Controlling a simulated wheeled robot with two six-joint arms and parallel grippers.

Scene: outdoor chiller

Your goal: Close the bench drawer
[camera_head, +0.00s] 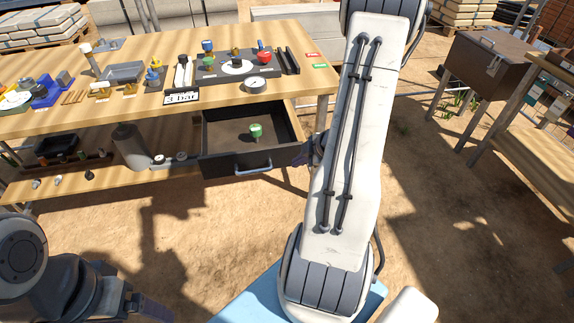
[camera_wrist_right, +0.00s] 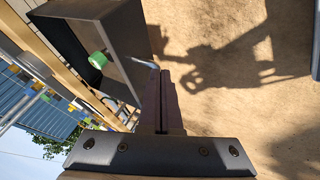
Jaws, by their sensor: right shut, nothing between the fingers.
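The bench drawer (camera_head: 225,165) stands open below the bench top, with a silver bar handle (camera_head: 253,168) on its dark front. A green-topped object (camera_head: 256,130) stands inside it. My right gripper (camera_head: 302,158) is at the right end of the drawer front, mostly hidden behind my forearm. In the right wrist view the gripper (camera_wrist_right: 163,80) is shut and empty, its fingertips close to the drawer (camera_wrist_right: 110,22) and its handle (camera_wrist_right: 146,64). I cannot tell whether they touch. Part of my left arm shows low at the left; its fingers are not clear.
The bench top (camera_head: 130,115) carries several tools, a gauge (camera_head: 255,85) and a dark mat. A lower shelf (camera_head: 100,183) holds a grey cylinder (camera_head: 131,146) and small parts left of the drawer. A brown metal box (camera_head: 490,65) stands at right. Sandy ground before the drawer is clear.

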